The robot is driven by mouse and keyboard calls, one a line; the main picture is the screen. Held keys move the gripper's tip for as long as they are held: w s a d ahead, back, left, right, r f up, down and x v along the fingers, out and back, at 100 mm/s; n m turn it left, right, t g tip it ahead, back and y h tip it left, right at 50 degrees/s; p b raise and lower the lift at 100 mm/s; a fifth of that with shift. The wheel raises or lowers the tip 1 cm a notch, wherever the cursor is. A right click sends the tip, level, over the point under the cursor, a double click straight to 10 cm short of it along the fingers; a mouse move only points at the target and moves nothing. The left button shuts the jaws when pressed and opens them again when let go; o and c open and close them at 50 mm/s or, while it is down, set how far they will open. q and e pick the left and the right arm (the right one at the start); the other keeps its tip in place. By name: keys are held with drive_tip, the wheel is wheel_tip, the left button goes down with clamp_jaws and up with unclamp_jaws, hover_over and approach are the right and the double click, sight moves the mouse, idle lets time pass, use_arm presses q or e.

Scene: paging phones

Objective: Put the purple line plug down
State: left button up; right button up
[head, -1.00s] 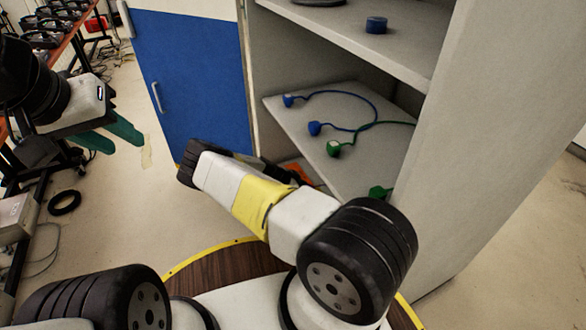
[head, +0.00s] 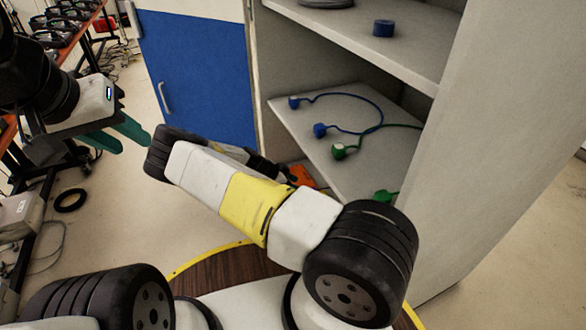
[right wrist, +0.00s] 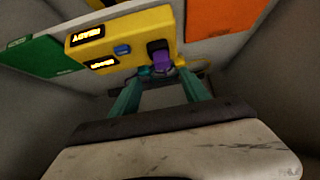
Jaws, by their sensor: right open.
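In the right wrist view the purple line plug (right wrist: 161,62) is at a dark socket on a yellow box (right wrist: 115,45); I cannot tell if it is seated. My right gripper (right wrist: 163,76) is open, its teal fingers on either side of the plug and apart from it. In the head view the right gripper is hidden or too small to make out, beyond my right arm by the cabinet's lower compartment. My left gripper (head: 130,138) is at the far left, its teal fingers apart and empty.
The yellow box has lit labels and a blue piece (right wrist: 122,49). A green panel (right wrist: 40,56) and an orange panel (right wrist: 225,15) flank it. The cabinet shelf (head: 345,175) holds a blue cord (head: 350,94) and a green plug (head: 340,151). A blue door (head: 200,85) stands left.

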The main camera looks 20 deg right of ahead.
drive_tip(key=shift+v, duration=1.3)
drive_tip(key=shift+r, duration=0.1)
